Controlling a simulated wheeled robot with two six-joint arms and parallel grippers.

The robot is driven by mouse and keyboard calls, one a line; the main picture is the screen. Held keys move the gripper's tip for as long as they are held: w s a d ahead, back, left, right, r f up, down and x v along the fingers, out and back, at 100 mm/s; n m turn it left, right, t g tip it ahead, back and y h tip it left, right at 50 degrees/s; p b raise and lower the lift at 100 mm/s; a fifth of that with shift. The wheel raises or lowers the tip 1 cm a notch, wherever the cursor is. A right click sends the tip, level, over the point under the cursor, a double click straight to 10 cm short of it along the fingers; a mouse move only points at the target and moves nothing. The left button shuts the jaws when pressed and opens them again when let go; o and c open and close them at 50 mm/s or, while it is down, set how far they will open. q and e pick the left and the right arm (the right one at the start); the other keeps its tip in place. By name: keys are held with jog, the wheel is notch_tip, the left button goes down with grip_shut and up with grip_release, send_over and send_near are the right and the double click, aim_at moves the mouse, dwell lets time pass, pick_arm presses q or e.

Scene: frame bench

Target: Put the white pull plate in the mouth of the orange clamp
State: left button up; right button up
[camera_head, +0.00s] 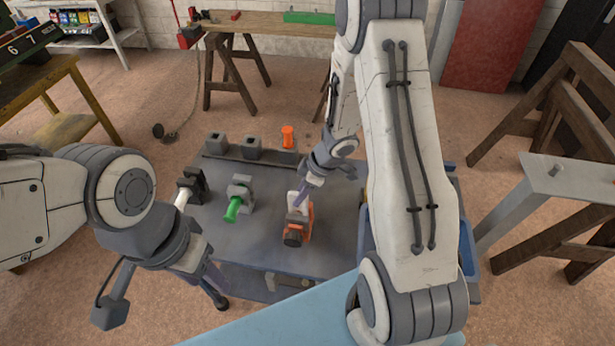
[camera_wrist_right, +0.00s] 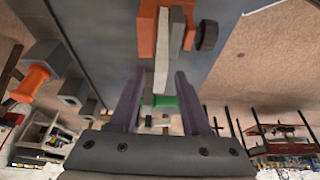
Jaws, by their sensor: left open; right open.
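The orange clamp (camera_head: 297,232) stands near the front right of the grey bench top, with a dark round knob. The white pull plate (camera_head: 293,200) is upright in its mouth. In the right wrist view the plate (camera_wrist_right: 162,55) sits between the orange jaw (camera_wrist_right: 147,32) and a grey jaw (camera_wrist_right: 177,28). My right gripper (camera_head: 304,188) is open just above the plate; in the wrist view its two fingers (camera_wrist_right: 156,88) are apart, either side of the plate's free end. I cannot tell whether they touch it. My left gripper (camera_head: 214,282) is open and empty near the bench's front left.
A clamp with a green handle (camera_head: 232,209) and a dark clamp (camera_head: 191,180) with a white handle stand left of the orange one. Grey socket blocks line the back, one holding an orange piece (camera_head: 288,137). A blue bin (camera_head: 468,250) stands at the right, partly hidden by my arm.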

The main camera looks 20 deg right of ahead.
jog(key=w+a+r+m+t+h+p, duration=0.1)
jog(key=a+r+m+t+h+p, duration=0.2)
jog(key=r, duration=1.5)
jog(key=s+a+r+g, duration=0.2)
jog(key=s+a, duration=0.2)
jog(key=s, duration=0.4)
jog(key=s+a+r+g, duration=0.1)
jog(key=s+a, duration=0.3)
jog(key=s, duration=0.4)
jog(key=s+a+r+g, duration=0.2)
jog(key=s+a, duration=0.2)
jog(key=s, duration=0.4)
jog(key=shift+s+r+m+g+b, duration=0.15)
jog(key=shift+r+m+g+b, duration=0.15)
jog(key=shift+b, duration=0.1)
jog(key=shift+f, duration=0.1)
